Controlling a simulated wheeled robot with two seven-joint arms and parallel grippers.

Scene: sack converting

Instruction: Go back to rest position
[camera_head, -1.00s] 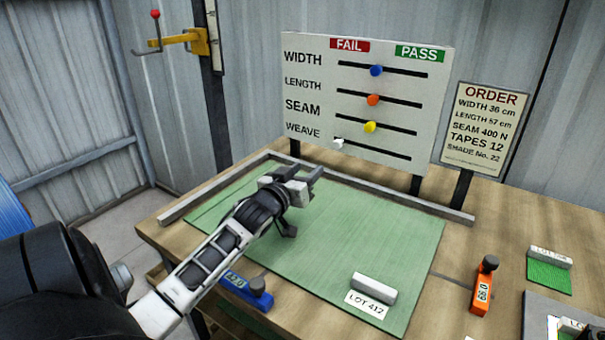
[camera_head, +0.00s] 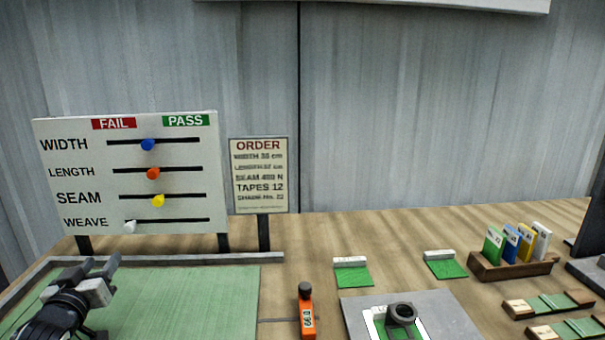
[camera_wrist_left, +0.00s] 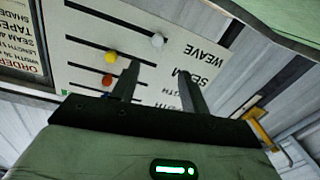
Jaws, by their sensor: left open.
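My left gripper (camera_head: 95,275) is at the lower left in the head view, above the green mat (camera_head: 190,300), below the pass/fail board (camera_head: 75,125). Its fingers are apart with nothing between them. In the left wrist view the two fingers of my left gripper (camera_wrist_left: 158,85) are spread, and the board (camera_wrist_left: 110,30) stands beyond them. The board's blue, orange and yellow knobs sit near the middle of their slots. The white WEAVE knob (camera_head: 130,227) is at the left end of its slot. My right gripper is not in view.
An order sign (camera_head: 260,175) stands right of the board. An orange gauge (camera_head: 306,312), a grey plate (camera_head: 450,310) with a dark ring-shaped piece (camera_head: 402,314), green swatches (camera_head: 353,272) and a wooden card holder (camera_head: 515,266) are on the table. A grey rail (camera_head: 170,258) edges the mat.

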